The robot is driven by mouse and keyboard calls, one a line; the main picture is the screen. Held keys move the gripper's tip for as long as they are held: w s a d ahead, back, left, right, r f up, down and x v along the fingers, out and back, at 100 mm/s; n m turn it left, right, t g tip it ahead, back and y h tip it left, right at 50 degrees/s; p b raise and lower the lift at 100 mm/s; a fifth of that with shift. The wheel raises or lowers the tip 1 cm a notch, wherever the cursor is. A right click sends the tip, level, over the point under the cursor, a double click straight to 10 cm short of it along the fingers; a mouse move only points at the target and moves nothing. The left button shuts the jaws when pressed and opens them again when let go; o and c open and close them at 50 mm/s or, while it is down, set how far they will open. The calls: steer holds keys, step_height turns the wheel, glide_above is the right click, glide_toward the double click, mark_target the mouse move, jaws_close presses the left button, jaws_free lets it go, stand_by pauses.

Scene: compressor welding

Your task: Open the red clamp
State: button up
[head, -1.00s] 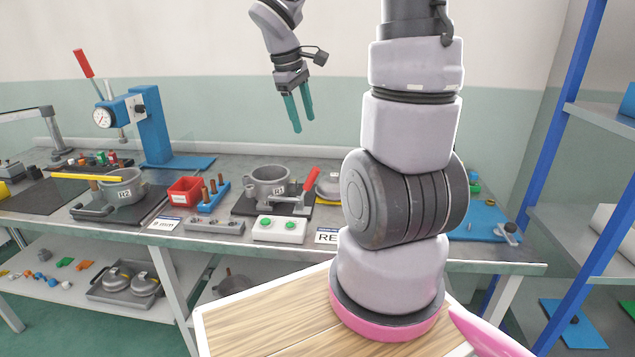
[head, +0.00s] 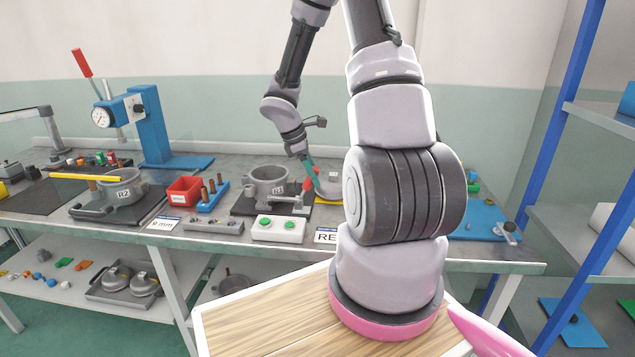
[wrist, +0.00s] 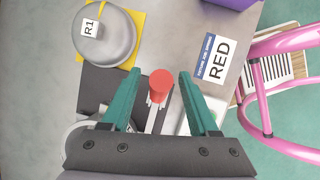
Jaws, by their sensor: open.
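The red clamp's handle (wrist: 160,84) shows in the wrist view, upright between my two teal fingers, with a gap on each side. In the head view the red handle (head: 308,184) is partly hidden behind my fingers, beside the pot marked R1 (head: 268,181). My gripper (wrist: 157,82) is open around the handle, and it also shows in the head view (head: 312,178).
A domed lid marked R1 (wrist: 106,38) lies on a yellow mat next to the clamp. A RED sign (wrist: 216,58) is on the other side. A blue press (head: 152,125) stands at the left.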

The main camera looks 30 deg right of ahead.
steer(key=shift+x, duration=1.55)
steer(key=shift+c, duration=0.3)
jaws_close()
